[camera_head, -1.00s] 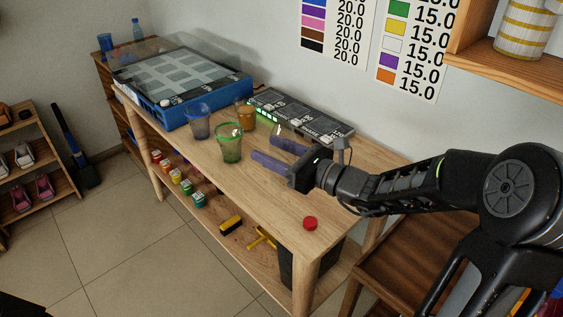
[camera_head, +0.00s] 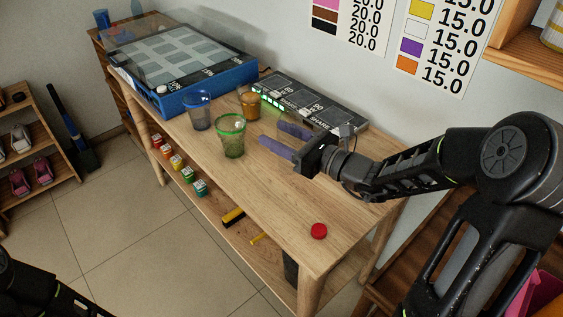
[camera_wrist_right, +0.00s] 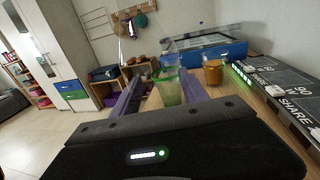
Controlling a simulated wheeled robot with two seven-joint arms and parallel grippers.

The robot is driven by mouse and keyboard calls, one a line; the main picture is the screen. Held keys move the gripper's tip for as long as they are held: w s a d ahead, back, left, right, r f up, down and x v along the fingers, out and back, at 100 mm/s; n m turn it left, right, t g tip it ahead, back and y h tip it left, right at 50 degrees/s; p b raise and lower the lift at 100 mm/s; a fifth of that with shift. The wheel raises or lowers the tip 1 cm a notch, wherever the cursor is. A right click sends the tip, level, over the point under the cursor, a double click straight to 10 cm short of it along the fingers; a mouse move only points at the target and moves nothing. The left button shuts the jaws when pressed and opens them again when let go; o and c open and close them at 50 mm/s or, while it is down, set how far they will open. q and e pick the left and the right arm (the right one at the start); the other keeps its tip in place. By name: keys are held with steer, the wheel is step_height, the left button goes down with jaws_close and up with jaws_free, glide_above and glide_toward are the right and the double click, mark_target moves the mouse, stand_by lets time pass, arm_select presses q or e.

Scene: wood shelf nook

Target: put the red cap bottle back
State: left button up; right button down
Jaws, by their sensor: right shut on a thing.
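A red cap (camera_head: 318,231) lies on the near right end of the wooden table (camera_head: 270,200). My right gripper (camera_head: 272,133) is above the table, its two purple fingers apart and pointing left, just right of the green-rimmed cup (camera_head: 231,138). It is shut on a clear, see-through thing whose outline I can barely make out; I cannot tell for sure that it is a bottle. In the right wrist view, the fingers (camera_wrist_right: 158,78) point toward the green cup (camera_wrist_right: 168,88). My left arm's dark part shows at the lower left; its gripper is out of view.
A blue cup (camera_head: 198,112) and an orange cup (camera_head: 249,103) stand near the green one. A blue case (camera_head: 205,95) with a clear lid is at the far end. A dark price panel (camera_head: 310,103) lines the wall. The table's front right is mostly clear.

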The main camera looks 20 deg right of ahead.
steer(key=shift+f, duration=1.15)
steer(key=shift+f+b, duration=0.3)
steer(key=shift+f, duration=1.55)
steer(key=shift+f, duration=0.15)
steer(key=c, duration=0.6)
jaws_free()
steer(key=shift+s+d, duration=0.3)
steer(key=shift+s, duration=0.1)
steer(key=v, duration=1.1)
